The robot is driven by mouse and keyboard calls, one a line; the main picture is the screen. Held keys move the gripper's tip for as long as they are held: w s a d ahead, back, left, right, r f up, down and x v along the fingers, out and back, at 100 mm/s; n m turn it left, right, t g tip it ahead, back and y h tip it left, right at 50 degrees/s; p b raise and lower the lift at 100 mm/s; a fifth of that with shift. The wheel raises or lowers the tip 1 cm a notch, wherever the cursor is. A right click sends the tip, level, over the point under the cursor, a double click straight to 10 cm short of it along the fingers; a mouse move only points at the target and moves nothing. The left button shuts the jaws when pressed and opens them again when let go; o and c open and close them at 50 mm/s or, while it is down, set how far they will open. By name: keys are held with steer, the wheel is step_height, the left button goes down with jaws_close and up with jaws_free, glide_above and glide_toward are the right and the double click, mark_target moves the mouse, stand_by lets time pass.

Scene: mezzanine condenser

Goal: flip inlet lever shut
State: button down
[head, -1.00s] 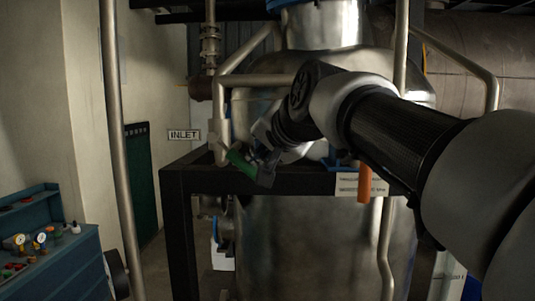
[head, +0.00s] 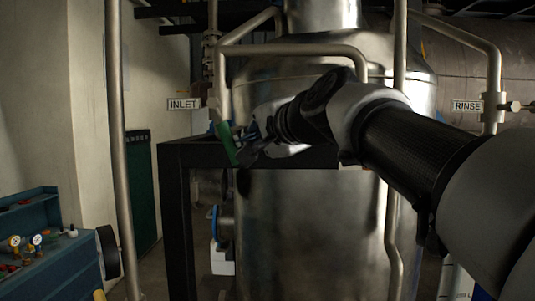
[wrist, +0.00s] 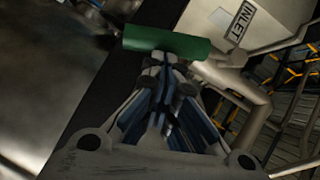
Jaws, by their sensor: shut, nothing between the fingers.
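The green inlet lever (head: 228,145) hangs steeply from the vertical pipe beneath the INLET sign (head: 184,104), its lower end tilted slightly right. My gripper (head: 243,143) is just right of the lever. In the wrist view the green lever (wrist: 168,43) lies crosswise just beyond my fingertips (wrist: 165,62), touching or nearly touching them. The fingers are shut with nothing between them. The lever's pivot is hidden. The INLET sign also shows in the wrist view (wrist: 238,20).
A large steel vessel (head: 310,220) stands behind my arm, with a black frame (head: 178,215) around it. Pipes (head: 300,50) run close above the gripper. A RINSE sign (head: 467,106) is at right. A blue bench with gauges (head: 60,260) is at lower left.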

mark_target(233, 148)
steer(key=a+f+m+t+y+b, duration=0.1)
steer(key=a+f+m+b, duration=0.1)
steer(key=b, duration=0.2)
steer(key=shift+f+b, duration=0.2)
steer(key=shift+b, duration=0.2)
steer(key=shift+a+m+t+y+b, duration=0.4)
steer(key=shift+a+m+b, duration=0.25)
steer(key=shift+b, duration=0.35)
